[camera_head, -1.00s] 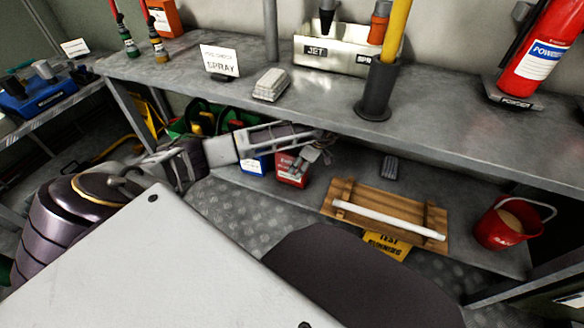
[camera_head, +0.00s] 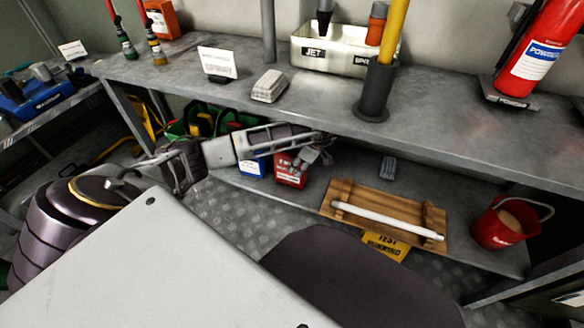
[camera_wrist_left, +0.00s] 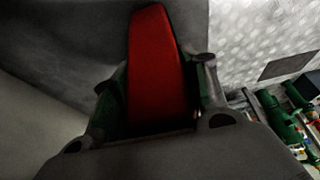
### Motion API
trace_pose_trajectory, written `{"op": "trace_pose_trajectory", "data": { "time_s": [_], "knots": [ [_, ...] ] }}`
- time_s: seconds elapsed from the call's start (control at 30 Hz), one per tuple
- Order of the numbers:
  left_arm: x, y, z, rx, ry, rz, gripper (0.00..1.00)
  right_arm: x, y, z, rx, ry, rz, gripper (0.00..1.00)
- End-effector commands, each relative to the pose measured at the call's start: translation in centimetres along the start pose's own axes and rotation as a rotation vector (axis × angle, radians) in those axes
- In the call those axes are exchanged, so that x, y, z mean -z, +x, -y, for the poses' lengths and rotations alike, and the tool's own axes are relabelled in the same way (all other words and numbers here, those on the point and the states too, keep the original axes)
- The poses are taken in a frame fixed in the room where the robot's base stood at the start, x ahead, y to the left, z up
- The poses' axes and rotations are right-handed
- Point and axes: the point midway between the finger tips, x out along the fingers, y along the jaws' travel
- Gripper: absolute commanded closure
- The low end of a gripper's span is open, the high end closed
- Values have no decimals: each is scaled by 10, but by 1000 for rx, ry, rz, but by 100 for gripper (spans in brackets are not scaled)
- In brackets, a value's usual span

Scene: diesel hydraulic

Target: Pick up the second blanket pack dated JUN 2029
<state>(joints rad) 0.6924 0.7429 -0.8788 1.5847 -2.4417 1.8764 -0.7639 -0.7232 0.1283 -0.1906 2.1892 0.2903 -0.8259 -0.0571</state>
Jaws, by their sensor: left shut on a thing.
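A red pack (camera_head: 290,172) stands on the lower shelf under the bench. My left gripper (camera_head: 302,160) reaches in under the bench top and is at the upper part of this pack. In the left wrist view the red pack (camera_wrist_left: 152,65) is between the two fingers, and the gripper (camera_wrist_left: 155,90) is shut on it. A blue and white pack (camera_head: 252,166) stands just left of the red one. No date can be read on either pack. My right gripper is not in view.
The bench top (camera_head: 310,100) hangs over my left arm. A wooden rack with a white tube (camera_head: 385,218) and a red bucket (camera_head: 505,222) are to the right on the lower shelf. A green crate (camera_head: 185,125) is to the left. A small grey item (camera_head: 388,167) lies behind the rack.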

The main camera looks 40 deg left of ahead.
Motion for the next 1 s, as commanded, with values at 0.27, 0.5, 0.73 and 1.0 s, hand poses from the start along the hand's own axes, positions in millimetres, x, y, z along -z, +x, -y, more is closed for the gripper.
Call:
{"op": "trace_pose_trajectory", "data": {
  "time_s": [0.27, 0.5, 0.73, 1.0],
  "knots": [
    [1, -3, -1, -2, -1, 0, 97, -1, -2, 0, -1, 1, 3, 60],
    [6, -13, -1, -2, -1, 0, 97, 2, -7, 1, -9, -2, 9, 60],
    [8, -16, 20, 0, 0, -2, 97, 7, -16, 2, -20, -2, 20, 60],
    [8, -16, 62, -1, 1, -2, 97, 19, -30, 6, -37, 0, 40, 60]
  ]
}}
